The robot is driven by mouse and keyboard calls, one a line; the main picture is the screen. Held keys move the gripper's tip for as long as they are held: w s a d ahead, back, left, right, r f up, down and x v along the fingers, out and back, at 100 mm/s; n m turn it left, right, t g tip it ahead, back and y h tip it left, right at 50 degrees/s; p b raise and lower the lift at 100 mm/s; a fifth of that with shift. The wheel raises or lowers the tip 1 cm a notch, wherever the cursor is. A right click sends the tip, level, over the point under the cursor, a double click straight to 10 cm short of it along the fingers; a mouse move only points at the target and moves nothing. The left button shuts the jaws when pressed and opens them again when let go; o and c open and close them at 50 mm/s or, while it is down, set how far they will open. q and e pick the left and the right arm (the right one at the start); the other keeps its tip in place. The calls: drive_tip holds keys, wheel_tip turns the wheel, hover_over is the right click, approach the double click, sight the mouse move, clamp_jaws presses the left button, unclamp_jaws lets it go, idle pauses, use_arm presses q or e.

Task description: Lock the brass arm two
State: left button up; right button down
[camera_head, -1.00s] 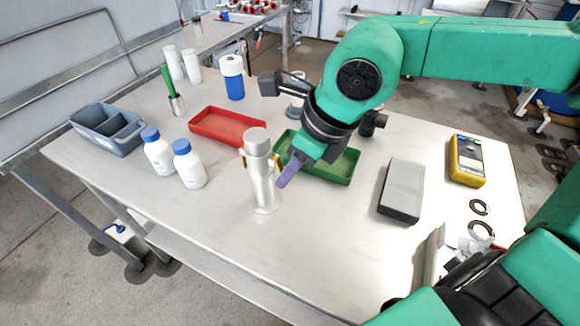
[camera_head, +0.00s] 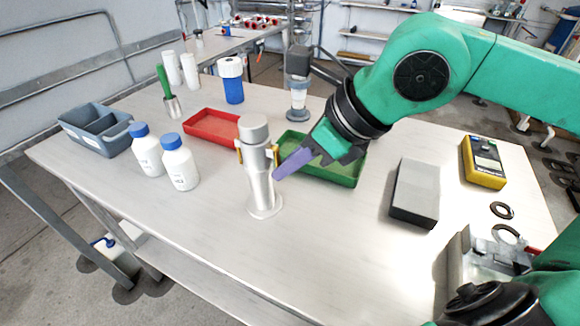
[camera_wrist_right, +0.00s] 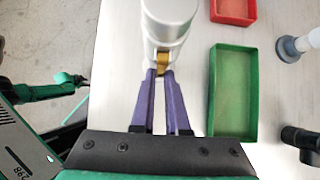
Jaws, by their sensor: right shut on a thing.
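The silver UV reactor (camera_head: 261,185) stands upright on the table, with a grey cap on top. It has a brass arm on its left side (camera_head: 239,152) and a brass arm on its right side (camera_head: 276,155). The right wrist view shows one brass arm (camera_wrist_right: 163,58) on the reactor body (camera_wrist_right: 166,22), facing my gripper. My right gripper (camera_head: 277,174) has purple fingers, which reach the reactor's right side. In the right wrist view its fingertips (camera_wrist_right: 160,72) are closed around the lower end of that brass arm. My left gripper does not show clearly.
A green tray (camera_head: 345,177) lies behind my right gripper, with a red tray (camera_head: 205,128) to its left. Two white bottles with blue caps (camera_head: 180,168) stand left of the reactor. A grey block (camera_head: 415,190) and yellow meter (camera_head: 483,160) lie at right. The front table area is clear.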

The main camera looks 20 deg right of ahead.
drive_tip(key=c, duration=0.9)
unclamp_jaws()
drive_tip(key=v, duration=1.4)
drive_tip(key=shift+r, duration=0.2)
drive_tip(key=shift+d, duration=0.1)
